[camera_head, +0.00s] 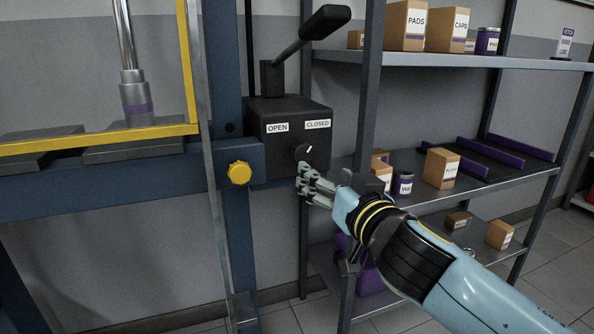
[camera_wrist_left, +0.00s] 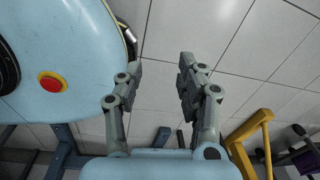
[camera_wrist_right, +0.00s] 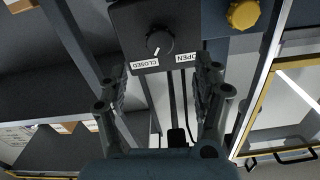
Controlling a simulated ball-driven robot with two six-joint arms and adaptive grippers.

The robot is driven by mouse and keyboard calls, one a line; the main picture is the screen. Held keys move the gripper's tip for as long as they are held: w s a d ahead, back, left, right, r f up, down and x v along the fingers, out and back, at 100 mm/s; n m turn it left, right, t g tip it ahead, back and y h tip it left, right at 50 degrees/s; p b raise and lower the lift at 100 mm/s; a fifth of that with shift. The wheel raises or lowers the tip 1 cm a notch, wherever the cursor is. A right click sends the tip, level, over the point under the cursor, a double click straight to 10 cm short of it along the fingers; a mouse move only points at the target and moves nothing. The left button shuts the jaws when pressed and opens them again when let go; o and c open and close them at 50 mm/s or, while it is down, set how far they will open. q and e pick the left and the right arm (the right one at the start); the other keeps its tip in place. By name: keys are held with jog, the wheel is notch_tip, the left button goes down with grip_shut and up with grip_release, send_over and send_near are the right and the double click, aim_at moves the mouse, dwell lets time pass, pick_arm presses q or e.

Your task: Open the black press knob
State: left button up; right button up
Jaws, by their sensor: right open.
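The black press knob (camera_head: 303,152) is a small round dial on the front of a black control box (camera_head: 270,146) labelled OPEN on the left and CLOSED on the right. Its white pointer mark is turned toward the CLOSED label. In the right wrist view the knob (camera_wrist_right: 159,41) is beyond the fingertips, between the two finger lines and clear of both. My right gripper (camera_head: 304,181) is open and empty, just below the knob in the head view. My left gripper (camera_wrist_left: 160,70) is open and empty over the floor, seen only in the left wrist view.
A black lever (camera_head: 312,32) rises above the control box. A yellow knob (camera_head: 239,172) sits on the blue press frame to its left. Metal shelves with boxes (camera_head: 441,167) and cans stand close on the right. In the left wrist view, my light-blue body with a red button is at the left.

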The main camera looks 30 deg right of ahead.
aim_at(305, 156)
jog(key=p+x, duration=0.1)
jog(key=x, duration=0.8)
jog(key=shift+w+r+p, duration=0.1)
jog(key=shift+w+p, duration=0.1)
jog(key=shift+p, duration=0.1)
jog(key=shift+w, duration=0.35)
jog(key=shift+w+d, duration=0.15)
jog(key=shift+w, duration=0.15)
jog(key=shift+c, duration=0.9)
jog(key=c, duration=1)
pick_arm(q)
jog(key=shift+s+r, duration=0.4)
jog(key=shift+r, duration=0.35)
